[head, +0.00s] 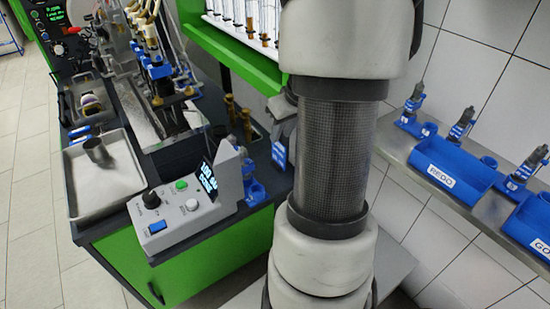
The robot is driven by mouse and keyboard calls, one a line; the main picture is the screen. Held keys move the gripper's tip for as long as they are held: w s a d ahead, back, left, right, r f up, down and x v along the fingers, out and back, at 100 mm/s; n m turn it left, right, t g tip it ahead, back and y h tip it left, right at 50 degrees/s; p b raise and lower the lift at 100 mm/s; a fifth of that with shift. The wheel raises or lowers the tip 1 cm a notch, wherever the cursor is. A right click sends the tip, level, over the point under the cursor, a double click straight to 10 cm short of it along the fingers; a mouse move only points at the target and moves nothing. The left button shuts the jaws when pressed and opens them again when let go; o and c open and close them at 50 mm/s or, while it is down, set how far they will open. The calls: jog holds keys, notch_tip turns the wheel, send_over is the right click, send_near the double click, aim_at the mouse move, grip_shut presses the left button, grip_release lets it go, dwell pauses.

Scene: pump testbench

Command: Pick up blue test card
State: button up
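I cannot pick out a blue test card for certain in the head view. A small blue piece with white marks (279,155) shows on a grey upright part just left of my arm; I cannot tell whether it is a card or a label. My arm runs down the middle of the picture and covers what is behind it.
A green bench carries a control box (178,212) with a lit display, a metal tray (72,190) holding a metal cup (98,151), and tubing. On the right, a wall shelf (398,148) holds blue bins, one marked REDO (452,172), and several blue stands. Floor at left is clear.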

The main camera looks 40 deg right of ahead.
send_near(272, 157)
jog(key=shift+w+a+f, duration=0.1)
jog(key=shift+w+a, duration=0.05)
jog(key=shift+a, duration=0.1)
jog(key=x, duration=0.5)
jog(key=shift+d+f+b, duration=0.1)
jog(key=shift+d+b, duration=0.25)
grip_shut()
